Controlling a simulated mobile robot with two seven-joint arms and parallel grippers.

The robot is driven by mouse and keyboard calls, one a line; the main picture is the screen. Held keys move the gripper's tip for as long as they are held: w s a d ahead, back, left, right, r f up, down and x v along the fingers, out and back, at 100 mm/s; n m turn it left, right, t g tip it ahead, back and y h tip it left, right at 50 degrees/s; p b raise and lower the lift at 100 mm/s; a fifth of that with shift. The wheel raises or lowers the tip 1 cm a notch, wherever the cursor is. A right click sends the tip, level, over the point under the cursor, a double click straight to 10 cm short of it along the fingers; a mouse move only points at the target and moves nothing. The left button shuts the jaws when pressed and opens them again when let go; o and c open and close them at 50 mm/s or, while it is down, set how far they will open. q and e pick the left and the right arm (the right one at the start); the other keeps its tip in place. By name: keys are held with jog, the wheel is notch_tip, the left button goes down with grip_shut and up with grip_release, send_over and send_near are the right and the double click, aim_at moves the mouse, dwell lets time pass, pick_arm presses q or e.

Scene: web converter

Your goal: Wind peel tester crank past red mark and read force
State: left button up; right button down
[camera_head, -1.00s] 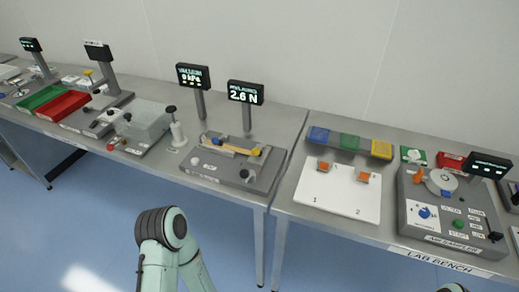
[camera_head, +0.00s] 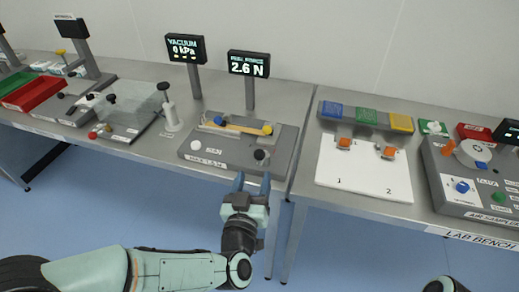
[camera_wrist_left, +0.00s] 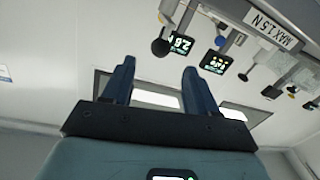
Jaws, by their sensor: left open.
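The peel tester (camera_head: 225,163) is a grey base near the front edge of the left bench, with a yellow strip (camera_head: 232,129) between a blue and a yellow piece. Its display (camera_head: 249,65) reads 2.6 N. The crank's black knob (camera_head: 261,155) is at the base's front right; it also shows in the left wrist view (camera_wrist_left: 160,47). No red mark can be made out. My left gripper (camera_head: 254,177) is open and empty, just in front of the tester and apart from the knob. Its two blue fingers show in the wrist view (camera_wrist_left: 160,85). My right gripper is not visible.
A vacuum display (camera_head: 185,48) reading 0 kPa stands left of the tester's display. A white pump-like post (camera_head: 172,118) is left of the tester. Right of the gap between benches lies a white board (camera_head: 362,180) with orange clips. Open floor lies in front.

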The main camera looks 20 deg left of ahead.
aim_at(259, 156)
pick_arm(q)
jog(key=w, duration=0.7)
jog(key=w+a+p, duration=0.1)
jog(key=w, duration=0.3)
jog(key=shift+f, duration=0.1)
jog(key=c, duration=1)
